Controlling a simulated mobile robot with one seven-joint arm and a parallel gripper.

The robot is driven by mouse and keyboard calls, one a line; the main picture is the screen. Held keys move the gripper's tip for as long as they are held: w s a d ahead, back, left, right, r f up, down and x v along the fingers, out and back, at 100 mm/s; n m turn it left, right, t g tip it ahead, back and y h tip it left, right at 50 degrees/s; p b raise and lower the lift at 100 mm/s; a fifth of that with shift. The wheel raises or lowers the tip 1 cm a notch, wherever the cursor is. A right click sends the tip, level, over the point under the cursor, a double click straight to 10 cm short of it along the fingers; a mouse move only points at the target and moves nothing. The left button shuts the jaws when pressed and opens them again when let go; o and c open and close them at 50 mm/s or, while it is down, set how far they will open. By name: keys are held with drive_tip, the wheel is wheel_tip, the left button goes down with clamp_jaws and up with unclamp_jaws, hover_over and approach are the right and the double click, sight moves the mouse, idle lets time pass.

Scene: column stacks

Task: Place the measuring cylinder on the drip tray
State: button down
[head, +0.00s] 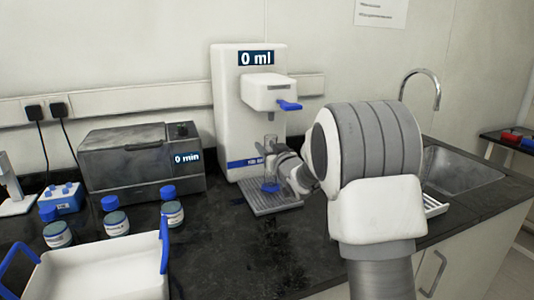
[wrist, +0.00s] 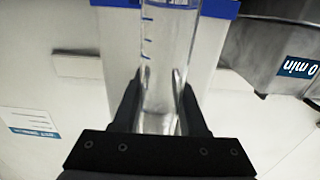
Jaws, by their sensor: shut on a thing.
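The measuring cylinder is clear with blue marks (wrist: 168,40) and a blue base (head: 270,187). It stands upright under the dispenser's spout in the head view. My gripper (wrist: 160,88) is shut on the cylinder, one finger on each side of it. In the head view my gripper (head: 286,163) reaches it from the right and partly hides it. The grey slatted drip tray (head: 277,203) lies at the foot of the white dispenser. The blue base is over the tray; I cannot tell whether it touches.
The white dispenser (head: 228,90) shows 0 ml and has a blue lever (head: 289,105). A grey box (head: 140,165) reading 0 min stands left. Several blue-capped bottles (head: 116,222) and a white tray with blue handles (head: 95,270) are at front left. A sink (head: 462,172) is right.

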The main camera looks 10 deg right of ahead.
drive_tip(key=shift+f, duration=0.6)
drive_tip(key=shift+f, duration=0.2)
drive_tip(key=shift+c, duration=2.2)
unclamp_jaws()
